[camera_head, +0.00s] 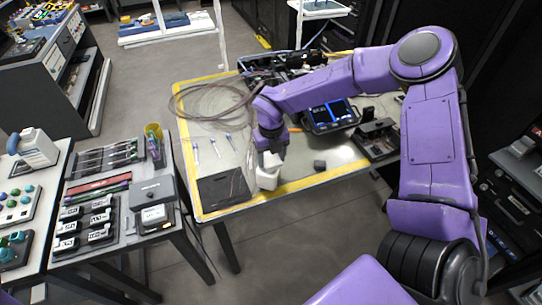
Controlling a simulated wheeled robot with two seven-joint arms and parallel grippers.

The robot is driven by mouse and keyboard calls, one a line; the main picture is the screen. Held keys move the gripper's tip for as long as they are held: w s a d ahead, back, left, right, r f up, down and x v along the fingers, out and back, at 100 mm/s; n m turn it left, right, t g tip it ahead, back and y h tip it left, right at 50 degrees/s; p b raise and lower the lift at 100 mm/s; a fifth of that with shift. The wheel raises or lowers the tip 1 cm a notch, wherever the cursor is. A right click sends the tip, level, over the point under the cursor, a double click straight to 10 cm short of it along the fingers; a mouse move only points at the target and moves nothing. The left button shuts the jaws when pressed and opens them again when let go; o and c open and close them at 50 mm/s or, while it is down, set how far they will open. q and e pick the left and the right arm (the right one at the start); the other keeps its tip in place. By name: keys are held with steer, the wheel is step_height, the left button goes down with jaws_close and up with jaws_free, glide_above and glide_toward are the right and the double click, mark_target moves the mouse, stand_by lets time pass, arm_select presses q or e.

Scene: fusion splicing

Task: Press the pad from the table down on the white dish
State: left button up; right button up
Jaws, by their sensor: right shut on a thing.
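My right gripper (271,156) points down at the front edge of the table, with its arm reaching in from the right. It is shut on a small pale piece, which I take to be the pad (272,162). The white dish (267,181) is directly below it, near the yellow-taped front edge. From this angle the pad and dish overlap, and I cannot tell whether they touch. The fingertips are small and partly hidden. My left gripper is not in view.
A dark flat mat (222,188) lies left of the dish, and a small dark block (320,165) lies to its right. Thin cable loops (208,103) and several slim tools are farther back. A device with a blue screen (330,114) stands behind on the right.

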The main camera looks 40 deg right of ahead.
steer(key=shift+f+b, duration=0.5)
steer(key=shift+f, duration=0.1)
stand_by(0.5)
step_height(320, 180, up, 6)
steer(key=p, duration=0.5)
steer(key=shift+r, duration=0.1)
stand_by(0.3)
